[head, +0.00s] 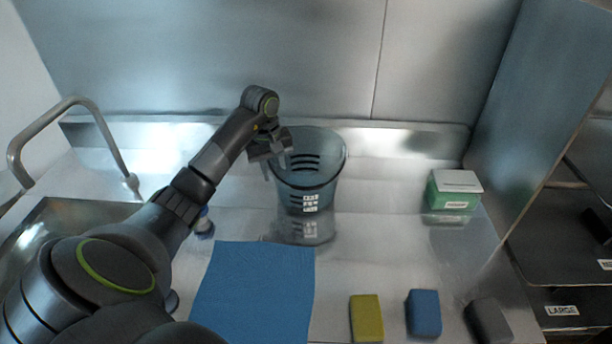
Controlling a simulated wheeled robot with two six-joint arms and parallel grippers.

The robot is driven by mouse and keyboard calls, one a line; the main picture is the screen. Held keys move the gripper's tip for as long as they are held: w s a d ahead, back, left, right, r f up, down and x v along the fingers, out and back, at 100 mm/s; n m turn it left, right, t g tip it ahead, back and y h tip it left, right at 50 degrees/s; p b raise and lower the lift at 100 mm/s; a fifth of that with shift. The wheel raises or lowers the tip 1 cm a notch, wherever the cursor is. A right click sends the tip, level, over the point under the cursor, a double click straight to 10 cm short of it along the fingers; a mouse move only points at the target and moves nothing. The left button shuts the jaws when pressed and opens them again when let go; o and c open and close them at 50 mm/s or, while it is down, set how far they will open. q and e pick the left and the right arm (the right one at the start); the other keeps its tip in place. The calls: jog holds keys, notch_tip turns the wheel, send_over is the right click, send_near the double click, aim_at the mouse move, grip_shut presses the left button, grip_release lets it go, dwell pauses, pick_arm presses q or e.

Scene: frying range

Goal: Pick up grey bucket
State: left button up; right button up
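The grey bucket (318,185) stands upright on the steel counter near the back wall. It is dark, partly see-through, with slots and a small white label on its front. My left gripper (276,172) is at the bucket's left rim, pointing down, with its fingers apart. In this view the fingertips overlap the bucket's left wall; I cannot tell whether one finger is inside it or whether they touch. My arm and gripper hide part of the left rim. My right gripper is not in view.
A blue cloth (255,292) lies in front of the bucket. Yellow (367,318), blue (424,313) and dark grey (489,321) blocks lie at the front right. A green-and-white box (454,190) stands at right. A faucet (75,104) and sink (50,222) are at left.

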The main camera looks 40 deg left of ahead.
pick_arm(q)
grip_shut()
jog(key=shift+r, duration=0.15)
